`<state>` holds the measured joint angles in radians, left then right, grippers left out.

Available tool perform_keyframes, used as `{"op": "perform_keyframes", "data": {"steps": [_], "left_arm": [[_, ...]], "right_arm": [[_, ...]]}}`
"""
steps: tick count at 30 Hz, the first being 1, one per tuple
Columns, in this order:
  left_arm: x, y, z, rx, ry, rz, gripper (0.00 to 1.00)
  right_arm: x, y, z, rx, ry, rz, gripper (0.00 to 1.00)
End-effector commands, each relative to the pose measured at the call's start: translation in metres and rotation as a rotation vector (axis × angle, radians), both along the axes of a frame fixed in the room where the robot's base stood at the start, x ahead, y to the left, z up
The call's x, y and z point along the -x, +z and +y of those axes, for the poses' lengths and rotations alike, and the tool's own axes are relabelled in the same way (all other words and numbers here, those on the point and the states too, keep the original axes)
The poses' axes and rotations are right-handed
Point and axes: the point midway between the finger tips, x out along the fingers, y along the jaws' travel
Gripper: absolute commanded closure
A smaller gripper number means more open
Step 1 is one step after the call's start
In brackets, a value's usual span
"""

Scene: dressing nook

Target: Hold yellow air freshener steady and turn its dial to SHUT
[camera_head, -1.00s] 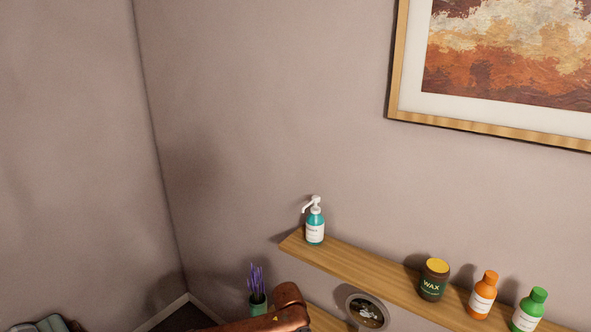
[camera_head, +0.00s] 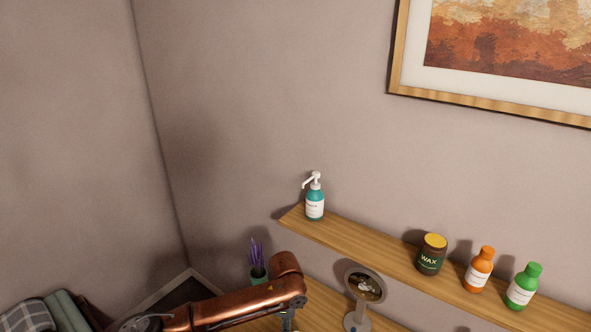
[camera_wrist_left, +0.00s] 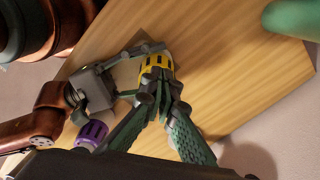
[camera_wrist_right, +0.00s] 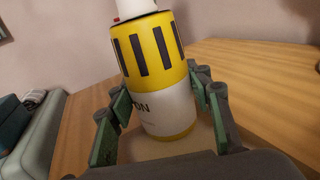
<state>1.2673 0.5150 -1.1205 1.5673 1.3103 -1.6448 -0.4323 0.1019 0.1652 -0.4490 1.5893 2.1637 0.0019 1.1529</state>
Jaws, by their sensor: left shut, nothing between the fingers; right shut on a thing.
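The yellow air freshener (camera_wrist_right: 150,62) fills the right wrist view, with dark slots around its yellow upper body and a white label below. A white part (camera_wrist_right: 136,8) tops it, with a small red mark at its base; the dial setting cannot be read. My right gripper (camera_wrist_right: 165,98) is shut on its body, one finger on each side. In the left wrist view the yellow air freshener (camera_wrist_left: 167,67) is partly covered by my left gripper (camera_wrist_left: 157,80). Those fingers are shut and empty, close over it; contact cannot be told.
A purple slotted object (camera_wrist_left: 92,132) stands near the yellow one. A round mirror (camera_head: 365,285) and a potted lavender (camera_head: 258,262) stand low. The wall shelf (camera_head: 385,258) holds a teal pump bottle (camera_head: 315,205), wax jar (camera_head: 431,256), orange bottle (camera_head: 478,272) and green bottle (camera_head: 523,288).

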Motion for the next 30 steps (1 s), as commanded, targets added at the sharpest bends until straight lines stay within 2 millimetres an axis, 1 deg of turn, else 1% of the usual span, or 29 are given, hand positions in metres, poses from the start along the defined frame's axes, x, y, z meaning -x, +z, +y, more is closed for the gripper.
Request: {"op": "perform_keyframes", "data": {"steps": [1, 6, 9, 20, 21, 28, 30], "left_arm": [[0.0, 0.007, 0.0, 0.0, 0.0, -0.002, 1.0], [-0.001, 0.026, 0.0, 0.0, 0.001, -0.002, 1.0], [0.0, 0.034, 0.001, -0.001, 0.0, -0.001, 1.0], [0.0, 0.036, 0.001, -0.002, 0.001, 0.0, 1.0], [0.0, 0.036, 0.001, -0.002, 0.001, 0.0, 1.0], [0.0, 0.036, 0.001, -0.002, 0.001, 0.0, 1.0], [0.0, 0.036, 0.001, -0.002, 0.001, 0.0, 1.0]], "right_arm": [[0.0, 0.0, -0.001, 0.0, -0.001, 0.001, 0.83], [0.0, 0.0, -0.001, 0.001, -0.002, 0.0, 0.83], [0.0, -0.001, -0.001, 0.001, -0.002, 0.0, 0.83], [0.0, -0.001, -0.001, 0.001, -0.002, 0.0, 0.83], [0.0, -0.001, -0.001, 0.001, -0.002, 0.0, 0.52], [0.0, 0.0, -0.001, 0.001, -0.002, 0.0, 0.36], [0.0, 0.0, -0.001, 0.001, -0.002, 0.0, 0.34]]}}
